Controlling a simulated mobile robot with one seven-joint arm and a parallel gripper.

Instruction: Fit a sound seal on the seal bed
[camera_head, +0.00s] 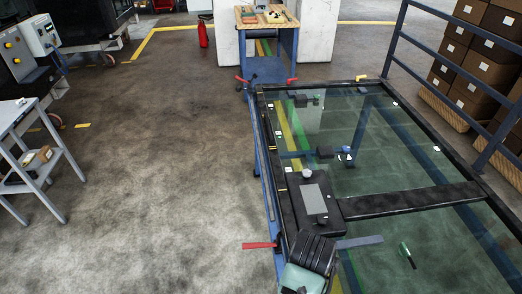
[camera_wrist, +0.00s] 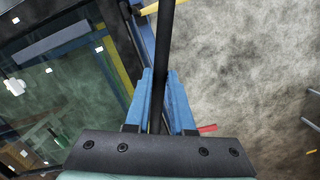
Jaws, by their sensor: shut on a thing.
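My gripper (camera_wrist: 160,74) shows in the wrist view with its two blue fingers shut on a long black strip (camera_wrist: 165,25). The strip runs from between the fingers to the top edge of the picture; its far end is out of view. It looks like a seal, but I cannot tell whether it is sound. In the head view the fingers and strip cannot be made out behind my arm at the bottom. The black-framed glass panel (camera_head: 350,130) lies on the blue trolley (camera_head: 270,190). I cannot tell which part of the frame is the seal bed.
A black unit with a grey plate (camera_head: 315,200) sits by the frame's left side. A grey-blue bar (camera_head: 359,242) and a green-handled tool (camera_head: 405,248) lie over the glass. Red clamp handles (camera_head: 260,245) stick out left. Stacked cartons (camera_head: 465,65) stand right.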

